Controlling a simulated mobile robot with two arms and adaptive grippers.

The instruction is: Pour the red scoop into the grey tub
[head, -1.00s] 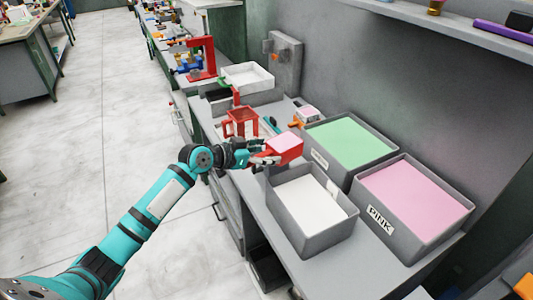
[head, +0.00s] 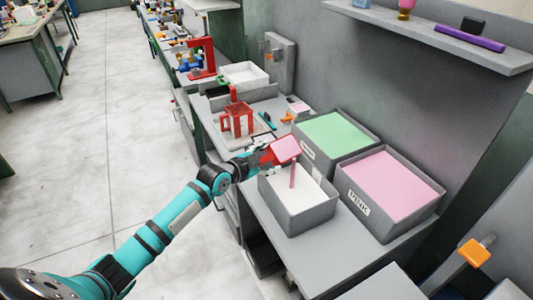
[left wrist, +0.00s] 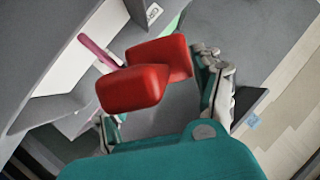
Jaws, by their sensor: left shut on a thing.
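The red scoop (head: 268,157) holds pink material and is tilted over the near grey tub (head: 312,219), which is white inside. A thin pink stream (head: 292,175) falls from the scoop into this tub. My left gripper (head: 246,165) is shut on the scoop's handle, at the tub's far left corner. In the left wrist view, the red handle (left wrist: 130,90) lies between my fingers, the scoop's body (left wrist: 165,52) is beyond it, and the pink stream (left wrist: 98,50) shows at the left. My right gripper is not in view.
A bin of green material (head: 336,135) and a bin of pink material (head: 393,183) labelled PINK stand behind the tub, by the wall. A red press frame (head: 237,122) and a white-lined tray (head: 244,74) are farther along the bench. A shelf (head: 440,40) hangs above.

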